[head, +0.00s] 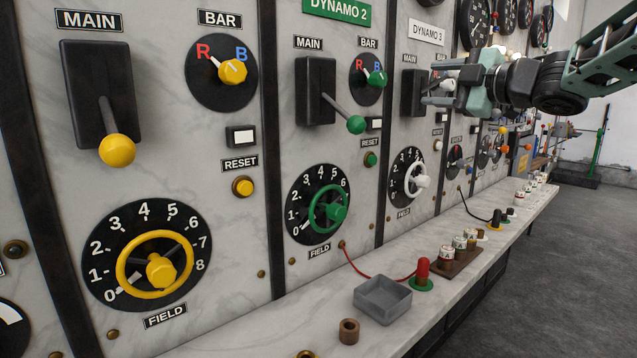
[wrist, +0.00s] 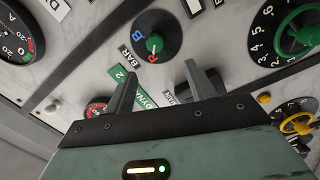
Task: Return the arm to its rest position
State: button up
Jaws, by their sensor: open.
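My gripper (head: 436,95) is at the upper right in the head view, in front of the DYNAMO 3 panel's upper part. In the wrist view my gripper (wrist: 163,88) has its two fingers apart, with nothing between them. It faces the panel, with the green BAR selector (wrist: 155,44) beyond the fingertips. In the head view that green BAR selector (head: 376,78) is on the DYNAMO 2 panel, left of my gripper and apart from it. My arm reaches in from the upper right.
Marble panels run along the left, with the green MAIN lever (head: 355,124) and green FIELD wheel (head: 328,208) protruding. A ledge (head: 455,280) below bears a grey tray (head: 382,300), a red plug (head: 422,272) with a cord, and small jars. Open floor (head: 560,280) lies right.

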jog(key=s+a+f+m+g+h, duration=0.2)
jog(key=s+a+f+m, duration=0.15)
jog(key=f, duration=0.35)
jog(key=s+a+f+m+g+h+p, duration=0.1)
jog(key=s+a+f+m+g+h, duration=0.15)
jog(key=s+a+f, duration=0.3)
jog(key=s+a+f+m+g+h, duration=0.1)
jog(key=s+a+f+m+h, duration=0.2)
jog(key=f, duration=0.4)
jog(key=s+f+m+g, duration=0.1)
jog(key=s+f+g, duration=0.2)
jog(key=s, duration=0.6)
jog(key=s+a+f+m+g+h, duration=0.1)
jog(key=s+f+g, duration=0.2)
jog(key=s+f, duration=0.3)
jog(key=s+a+f+m+g+p, duration=0.1)
jog(key=s+f+g, duration=0.2)
jog(key=s, duration=1)
jog(key=shift+s+a+f+m+g, duration=0.15)
jog(key=shift+a+f+m+g, duration=0.2)
jog(key=shift+f, duration=0.35)
